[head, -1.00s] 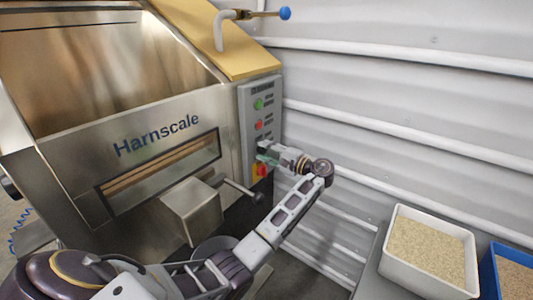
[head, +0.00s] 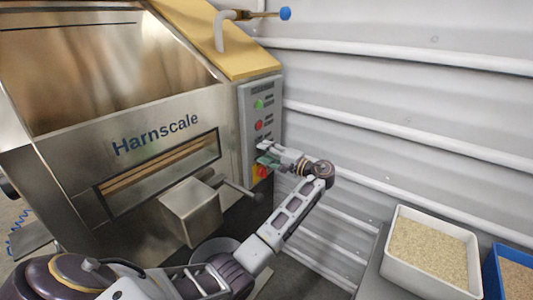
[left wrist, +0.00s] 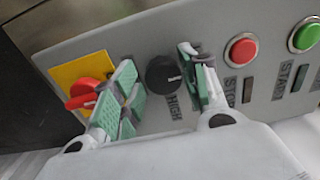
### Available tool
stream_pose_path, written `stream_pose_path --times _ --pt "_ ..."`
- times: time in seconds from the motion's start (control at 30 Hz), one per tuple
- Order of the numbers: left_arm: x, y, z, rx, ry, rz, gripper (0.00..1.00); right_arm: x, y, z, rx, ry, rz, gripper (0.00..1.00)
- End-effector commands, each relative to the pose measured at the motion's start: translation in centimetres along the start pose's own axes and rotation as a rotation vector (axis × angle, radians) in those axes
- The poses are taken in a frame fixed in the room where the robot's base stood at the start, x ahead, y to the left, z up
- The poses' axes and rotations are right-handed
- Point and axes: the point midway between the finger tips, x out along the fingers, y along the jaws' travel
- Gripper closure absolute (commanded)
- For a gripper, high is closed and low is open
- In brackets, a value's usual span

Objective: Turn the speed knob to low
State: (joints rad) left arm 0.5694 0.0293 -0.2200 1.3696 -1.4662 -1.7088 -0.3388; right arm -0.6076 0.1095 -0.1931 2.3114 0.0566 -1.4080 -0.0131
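The black speed knob (left wrist: 162,74) sits on the grey control panel (left wrist: 222,40), with a pale mark on its right side and the word HIGH beside it. My left gripper (left wrist: 158,76) is open, with its green-padded fingers on either side of the knob. In the left wrist view gaps show between the knob and both fingers. In the head view the left gripper (head: 266,154) is at the lower part of the panel (head: 262,92) and hides the knob. A LOW label cannot be made out. My right gripper is out of view.
A red switch on a yellow plate (left wrist: 68,74) is close to the left finger. A red stop button (left wrist: 241,52) and green start button (left wrist: 305,37) lie on the other side. A metal rod (head: 243,191) juts out below the panel. A white bin (head: 395,272) stands at right.

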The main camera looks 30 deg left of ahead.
Motion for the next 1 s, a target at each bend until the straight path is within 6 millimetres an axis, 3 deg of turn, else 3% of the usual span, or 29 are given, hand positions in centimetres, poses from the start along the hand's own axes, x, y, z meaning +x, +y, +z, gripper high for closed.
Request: stream_pose_path --times 0.07,0.57,0.77,1.0 --pt "0.0 -0.1 0.0 0.0 0.0 -0.001 0.42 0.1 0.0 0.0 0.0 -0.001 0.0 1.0" --pt "-0.5 -0.2 -0.1 -0.002 0.002 -0.003 0.42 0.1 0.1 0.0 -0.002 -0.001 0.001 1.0" --pt "-2.3 -0.2 -0.1 -0.001 0.002 -0.002 0.42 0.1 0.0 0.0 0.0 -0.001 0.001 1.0" --pt "-5.8 -0.1 -0.1 -0.001 0.004 -0.001 0.42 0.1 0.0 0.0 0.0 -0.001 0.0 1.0"
